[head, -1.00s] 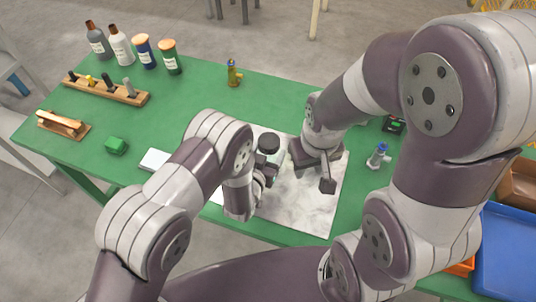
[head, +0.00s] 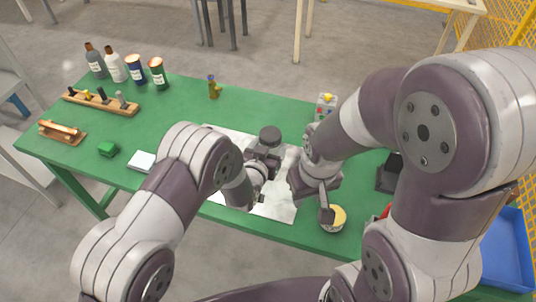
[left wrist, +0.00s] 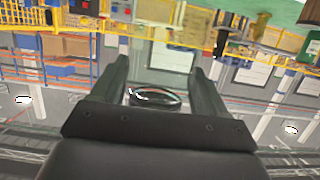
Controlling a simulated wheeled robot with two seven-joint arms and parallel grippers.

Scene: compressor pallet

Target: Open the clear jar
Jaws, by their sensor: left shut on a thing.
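My left gripper (head: 262,182) is above the white mat (head: 283,209), its body largely covered by its own wrist. In the left wrist view its two fingers (left wrist: 155,85) are shut on the clear jar (left wrist: 160,57), whose see-through body and dark oval rim show between them. In the head view a dark round lid (head: 270,135) shows just beyond this gripper; the jar's body is mostly hidden there. My right gripper (head: 325,203) is to the right of the jar, apart from the lid. Its finger gap is not clear.
A yellow-topped round tin (head: 335,219) stands by my right gripper. Bottles and cans (head: 134,70), a wooden peg rack (head: 100,101), a green block (head: 108,149) and a brass fitting (head: 214,88) stand on the green table (head: 185,108). A blue bin (head: 506,262) is at right.

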